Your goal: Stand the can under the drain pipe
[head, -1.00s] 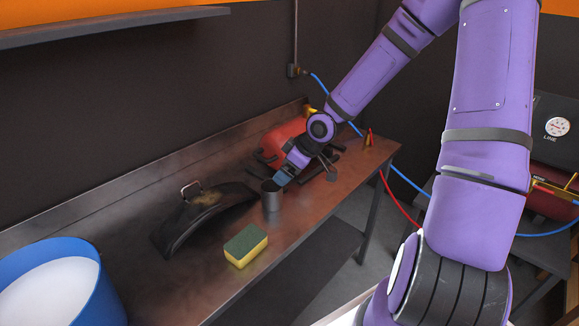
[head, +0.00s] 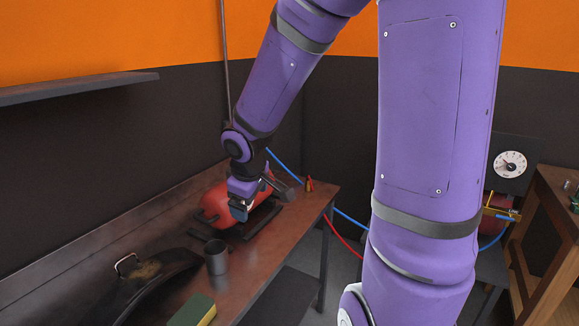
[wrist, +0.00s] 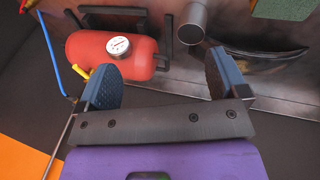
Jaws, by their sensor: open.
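A grey, open-topped cylindrical can (head: 217,260) stands upright on the bench, in front of the red tank. It also shows at the top of the wrist view (wrist: 191,24). My gripper (head: 240,207) is open and empty, above the bench near the red tank, apart from the can. In the wrist view its two blue-padded fingers (wrist: 165,82) are spread wide with nothing between them. I cannot make out a drain pipe for certain. A small yellow fitting (wrist: 80,73) shows at one end of the red tank (wrist: 92,50).
The red tank, with a gauge, lies on dark supports on the brown metal bench (head: 262,262). A curved black fender (head: 150,280) and a green-yellow sponge (head: 193,311) lie nearer. Blue and red hoses run past the bench's far end. A shelf (head: 75,86) is on the wall.

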